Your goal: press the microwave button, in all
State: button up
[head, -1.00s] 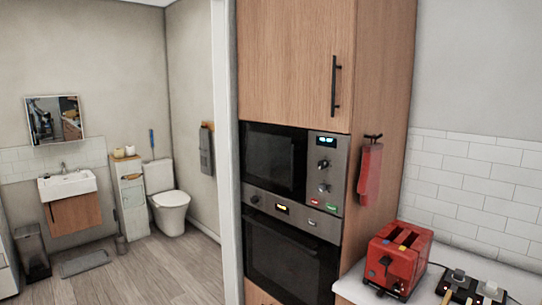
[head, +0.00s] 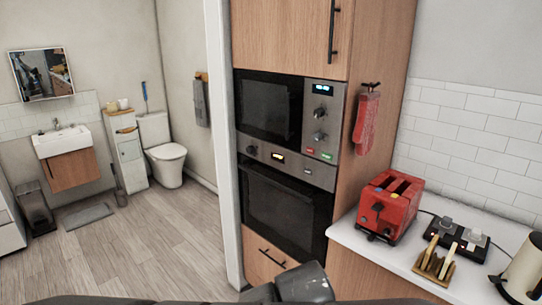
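The microwave (head: 270,106) is built into a tall wooden cabinet in the head view, above an oven (head: 283,207). Its control panel on the right has a lit blue display, two knobs, and at the bottom a small red button (head: 310,150) and a green button (head: 326,155). Its dark door looks shut. A dark part of my own arm shows along the bottom edge. My gripper is not visible, so I cannot see where it is relative to the microwave.
On the right, a white counter (head: 345,235) bears a red toaster (head: 390,206), a wooden rack with toast (head: 434,262), a power strip (head: 460,236) and a kettle (head: 522,270). A red cloth (head: 365,122) hangs on the cabinet side. The wooden floor (head: 150,240) at left is clear.

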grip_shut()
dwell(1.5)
